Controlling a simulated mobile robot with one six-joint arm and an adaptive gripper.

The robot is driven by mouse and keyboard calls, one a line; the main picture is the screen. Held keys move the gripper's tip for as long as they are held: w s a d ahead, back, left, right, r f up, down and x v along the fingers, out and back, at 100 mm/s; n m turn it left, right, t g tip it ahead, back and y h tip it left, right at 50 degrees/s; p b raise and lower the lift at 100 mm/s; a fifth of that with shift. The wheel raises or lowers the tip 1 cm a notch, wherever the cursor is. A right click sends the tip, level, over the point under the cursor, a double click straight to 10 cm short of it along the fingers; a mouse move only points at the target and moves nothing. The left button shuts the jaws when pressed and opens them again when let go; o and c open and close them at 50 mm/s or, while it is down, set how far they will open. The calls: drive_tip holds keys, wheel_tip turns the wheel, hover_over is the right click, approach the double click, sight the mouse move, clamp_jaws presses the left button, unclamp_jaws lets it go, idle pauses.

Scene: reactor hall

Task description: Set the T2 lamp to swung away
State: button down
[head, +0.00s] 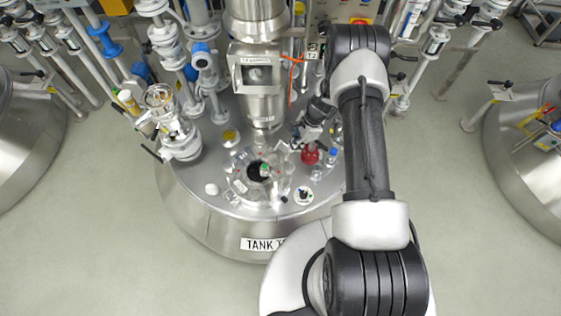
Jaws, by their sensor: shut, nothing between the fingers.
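The tank (200,200) stands in the middle, with a "TANK T..." label on its front that is partly hidden by my arm. A small tag reading "T2" (313,51) shows beside the central steel column, near an orange cable (292,77). I cannot clearly make out the lamp itself or its position; it may be among the fittings by this tag, partly behind my arm. My gripper (303,138) is small and dark, pointing down to the left over the tank lid, right of the column. It is shut and empty, above and close to a red-topped fitting (310,154).
The steel column with a sight window (257,74) rises from the lid. A glass-topped valve assembly (168,120) stands at the lid's left, with blue-capped pipes (203,60) behind. Other tanks stand at the left and right (530,150). The floor (450,200) between is clear.

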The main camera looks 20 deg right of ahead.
sight(268, 173)
idle(0.3)
drive_tip(key=b+x, duration=0.3)
drive_tip(key=x, duration=0.7)
drive_tip(key=shift+s+f, duration=0.1)
drive_tip(key=shift+f, duration=0.05)
drive_tip(key=a, duration=0.4)
drive_tip(key=shift+f+b, duration=0.2)
drive_tip(key=shift+b, duration=0.15)
